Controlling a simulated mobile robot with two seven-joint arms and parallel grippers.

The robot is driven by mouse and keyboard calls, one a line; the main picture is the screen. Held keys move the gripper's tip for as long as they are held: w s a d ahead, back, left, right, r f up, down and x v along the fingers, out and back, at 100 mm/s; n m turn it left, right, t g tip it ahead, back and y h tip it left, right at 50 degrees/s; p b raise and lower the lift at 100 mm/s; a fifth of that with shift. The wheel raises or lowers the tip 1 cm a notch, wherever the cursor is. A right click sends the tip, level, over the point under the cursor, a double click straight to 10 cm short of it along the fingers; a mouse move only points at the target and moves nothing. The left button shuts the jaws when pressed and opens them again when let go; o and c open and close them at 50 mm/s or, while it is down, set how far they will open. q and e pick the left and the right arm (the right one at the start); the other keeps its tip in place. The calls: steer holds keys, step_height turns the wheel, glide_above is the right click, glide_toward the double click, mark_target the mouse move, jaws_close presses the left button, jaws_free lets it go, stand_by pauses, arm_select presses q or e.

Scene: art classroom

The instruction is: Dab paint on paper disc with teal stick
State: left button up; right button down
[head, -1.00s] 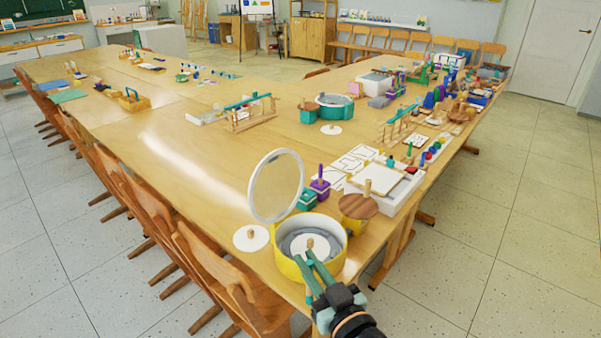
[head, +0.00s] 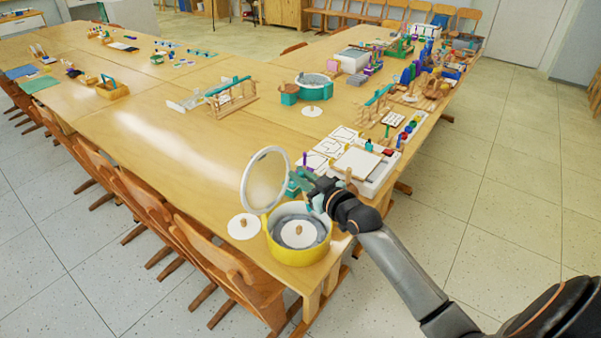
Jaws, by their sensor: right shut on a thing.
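A white paper disc (head: 287,235) with a wooden knob lies inside the yellow round tub (head: 296,255) at the table's near corner. The tub's round, clear lid (head: 245,181) stands open at its back left. My right gripper (head: 297,181) is behind the tub, at the small teal pot (head: 291,191). It is shut on what appears to be the teal stick, which the fingers mostly hide. The purple stick (head: 304,158) shows just behind the gripper. My left gripper is not in view.
Another white disc (head: 236,229) with a knob lies on the table left of the tub. A white tray (head: 385,168) and line-drawn cards (head: 327,147) are behind my arm. The table's left-middle area is clear. Wooden chairs (head: 222,262) line the left edge.

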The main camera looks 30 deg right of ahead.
step_height(320, 180, down, 11)
steer(key=b, duration=0.9)
steer(key=shift+r, duration=0.2)
steer(key=shift+f+b, duration=0.4)
steer(key=shift+f, duration=0.15)
stand_by(0.7)
